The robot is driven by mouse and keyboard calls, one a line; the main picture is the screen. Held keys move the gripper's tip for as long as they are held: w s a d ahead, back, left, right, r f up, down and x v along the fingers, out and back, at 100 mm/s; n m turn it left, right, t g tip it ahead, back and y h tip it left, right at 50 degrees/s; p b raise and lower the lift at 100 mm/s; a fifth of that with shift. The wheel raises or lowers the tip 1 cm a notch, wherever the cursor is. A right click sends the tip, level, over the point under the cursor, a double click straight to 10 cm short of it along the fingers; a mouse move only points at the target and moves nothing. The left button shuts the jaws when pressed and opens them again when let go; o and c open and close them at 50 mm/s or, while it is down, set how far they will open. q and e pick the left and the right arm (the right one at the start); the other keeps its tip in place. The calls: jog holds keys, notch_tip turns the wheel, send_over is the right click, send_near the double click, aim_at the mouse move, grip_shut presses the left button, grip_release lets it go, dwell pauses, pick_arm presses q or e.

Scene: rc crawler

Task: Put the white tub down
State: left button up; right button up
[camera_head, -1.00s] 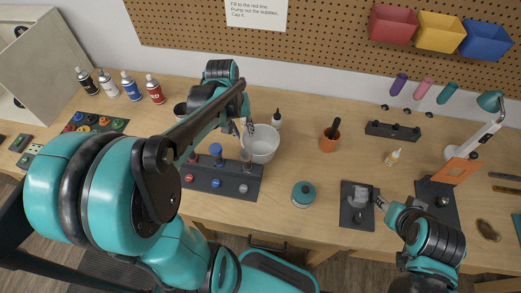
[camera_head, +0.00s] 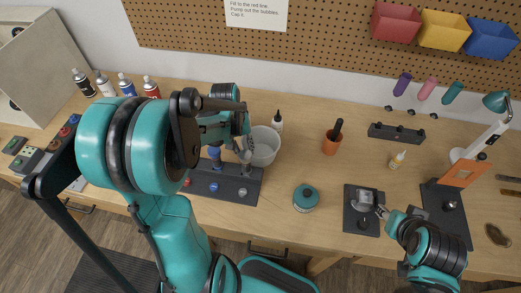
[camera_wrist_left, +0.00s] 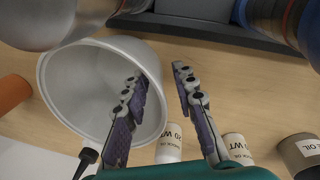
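The white tub (camera_head: 266,147) stands upright on the bench, behind the dark rack of shock parts; it also shows at the left of the left wrist view (camera_wrist_left: 75,85). My left gripper (camera_wrist_left: 157,76) is at its rim. The fingers are apart, one over the tub's inside and the other outside, with a gap beside the wall. In the head view my left arm partly hides the tub's left side. My right gripper (camera_head: 381,211) is beside a grey part (camera_head: 365,197) on a dark plate; its fingers are too small to read.
A white bottle with a dark tip (camera_head: 277,121) stands just behind the tub. The dark rack (camera_head: 240,189) is close in front. Bench between tub and cup is clear.

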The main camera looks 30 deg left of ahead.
pick_arm(q)
grip_shut()
jog(key=shift+r, duration=0.1)
